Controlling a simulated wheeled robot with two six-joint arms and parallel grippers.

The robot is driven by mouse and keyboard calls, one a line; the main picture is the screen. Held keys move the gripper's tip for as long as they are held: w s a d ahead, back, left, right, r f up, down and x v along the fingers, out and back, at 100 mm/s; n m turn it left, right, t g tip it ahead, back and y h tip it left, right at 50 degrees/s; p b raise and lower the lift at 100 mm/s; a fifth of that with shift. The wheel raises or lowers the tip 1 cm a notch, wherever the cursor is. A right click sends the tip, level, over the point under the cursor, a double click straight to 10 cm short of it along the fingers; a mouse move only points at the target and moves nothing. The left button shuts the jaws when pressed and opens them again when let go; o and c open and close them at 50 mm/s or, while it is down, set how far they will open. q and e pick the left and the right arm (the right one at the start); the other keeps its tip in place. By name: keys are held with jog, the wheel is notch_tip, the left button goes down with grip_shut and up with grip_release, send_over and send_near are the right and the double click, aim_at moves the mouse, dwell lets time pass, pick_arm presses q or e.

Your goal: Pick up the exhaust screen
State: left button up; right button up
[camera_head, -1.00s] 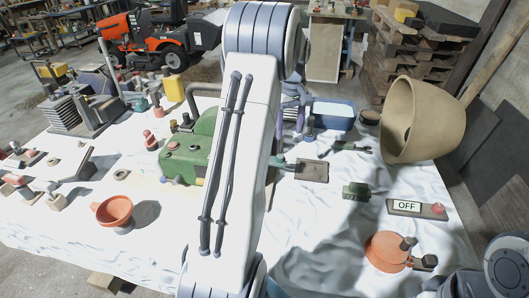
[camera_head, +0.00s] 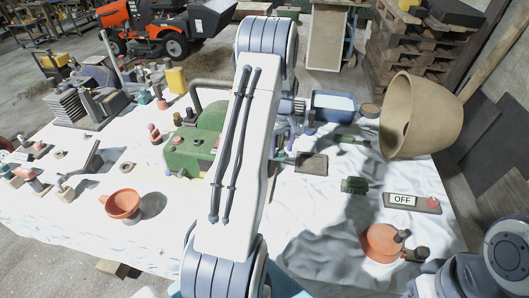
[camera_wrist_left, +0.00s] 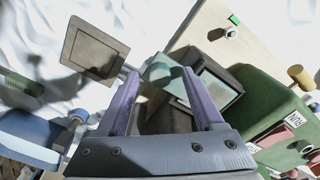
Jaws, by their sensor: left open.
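A square grey-brown plate with a raised frame (camera_wrist_left: 95,50), joined by a short rod to a teal block (camera_wrist_left: 162,72), appears to be the exhaust screen. In the head view the plate (camera_head: 312,163) lies on the white cloth right of the green machine (camera_head: 190,152). My left gripper (camera_wrist_left: 165,88) is open, its purple fingers on either side of the teal block. I cannot tell whether they touch it. In the head view my left arm hides most of this gripper (camera_head: 281,148). Of my right arm only a link shows at lower right; its gripper is not seen.
The green machine and a dark framed box (camera_wrist_left: 215,85) stand close to my left fingers. A blue bin (camera_head: 333,106), a green brush-like block (camera_head: 354,186), an OFF switch board (camera_head: 412,203) and a tan pot (camera_head: 420,115) are around. Cloth around the plate is mostly clear.

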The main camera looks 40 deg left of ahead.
pick_arm(q)
grip_shut()
jog(key=shift+r, duration=0.15)
notch_tip(320, 180, up, 10)
jog(key=b, duration=0.3)
jog(key=c, duration=0.6)
grip_release()
jog(key=shift+c, duration=0.2)
grip_shut()
dwell(0.4)
